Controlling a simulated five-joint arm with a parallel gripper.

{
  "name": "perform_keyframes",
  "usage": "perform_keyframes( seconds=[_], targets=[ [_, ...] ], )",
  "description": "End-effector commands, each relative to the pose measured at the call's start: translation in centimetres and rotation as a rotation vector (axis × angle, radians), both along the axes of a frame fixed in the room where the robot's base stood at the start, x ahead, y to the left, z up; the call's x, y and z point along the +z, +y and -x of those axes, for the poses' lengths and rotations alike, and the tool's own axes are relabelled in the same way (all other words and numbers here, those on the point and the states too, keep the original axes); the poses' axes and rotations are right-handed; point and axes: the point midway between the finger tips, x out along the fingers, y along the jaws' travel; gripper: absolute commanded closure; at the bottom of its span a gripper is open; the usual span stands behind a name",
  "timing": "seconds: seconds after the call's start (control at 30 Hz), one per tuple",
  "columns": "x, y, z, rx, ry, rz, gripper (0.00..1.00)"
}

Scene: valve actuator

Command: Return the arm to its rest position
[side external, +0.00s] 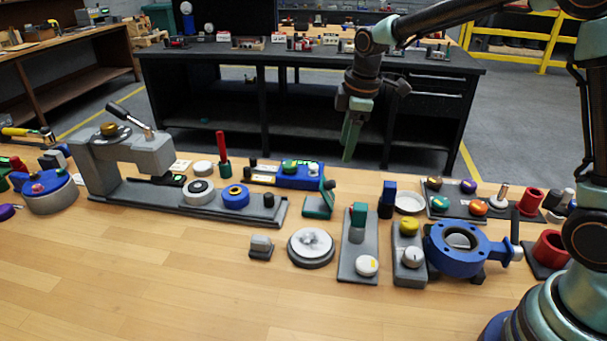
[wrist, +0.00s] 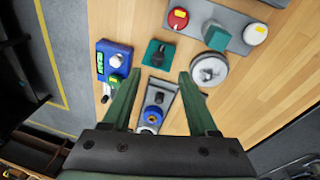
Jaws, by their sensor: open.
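My gripper (side external: 350,136) hangs in the air above the back part of the wooden bench, its green fingers pointing down. In the wrist view my gripper (wrist: 163,90) has its two green fingers spread apart with nothing between them. Below and between the fingers lies a grey base with a blue ring part (wrist: 152,114). My arm reaches in from the right in the side view, held high over the bench. The blue valve body (side external: 460,248) stands on the bench at the right, apart from my gripper.
A grey press with a lever (side external: 125,160) stands at the left. A round grey dial (side external: 311,246), a plate with a green block (side external: 358,245) and several small fixtures line the bench. The front of the wooden bench (side external: 180,290) is clear. A black workbench (side external: 220,75) stands behind.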

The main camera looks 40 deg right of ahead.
Motion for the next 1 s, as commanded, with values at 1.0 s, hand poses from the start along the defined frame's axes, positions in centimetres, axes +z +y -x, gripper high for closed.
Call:
perform_keyframes(
  seconds=[1.0],
  targets=[
    [7.4,-0.8,10.2,-0.491,-0.162,-0.135,0.41]
  ],
)
